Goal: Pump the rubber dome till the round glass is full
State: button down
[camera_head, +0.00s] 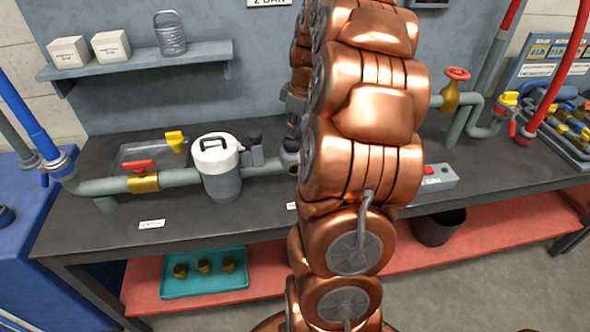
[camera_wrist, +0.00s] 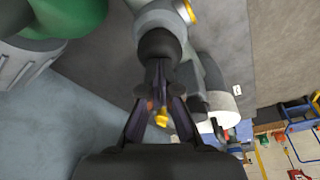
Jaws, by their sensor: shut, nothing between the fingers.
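In the wrist view my gripper (camera_wrist: 159,70) is shut and empty, its dark fingers converging at the tips. A dark rounded piece, apparently the rubber dome (camera_wrist: 158,42), lies right at the fingertips. It is mounted on grey pipework, and I cannot tell whether the tips touch it. In the head view my copper arm covers the middle of the bench and hides both my gripper and this piece. I cannot make out the round glass in either view; it may be behind the arm.
A white-lidded filter housing (camera_head: 221,178) and a red-handled valve (camera_head: 141,168) sit on the pipe at left. A red handwheel (camera_head: 457,74) and a grey switch box (camera_head: 432,178) are at right. A teal tray (camera_head: 205,290) lies below.

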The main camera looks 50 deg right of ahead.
jog(key=shift+b+x, duration=0.5)
jog(key=shift+x, duration=0.35)
jog(key=shift+s+r, duration=0.1)
jog(key=shift+s, duration=0.1)
jog(key=shift+w+v, duration=0.15)
jog(key=shift+v, duration=0.65)
jog(key=shift+w+v, duration=0.15)
jog(key=shift+v, duration=0.65)
jog(key=shift+s+b+x, duration=0.15)
jog(key=shift+b+x, duration=0.5)
jog(key=shift+x, duration=0.2)
jog(key=shift+s+b+x, duration=0.15)
jog(key=shift+b+x, duration=0.45)
jog(key=shift+x, duration=0.25)
jog(key=shift+r, duration=0.1)
jog(key=shift+w+v, duration=0.15)
jog(key=shift+v, duration=0.65)
jog(key=shift+w+v, duration=0.15)
jog(key=shift+v, duration=0.65)
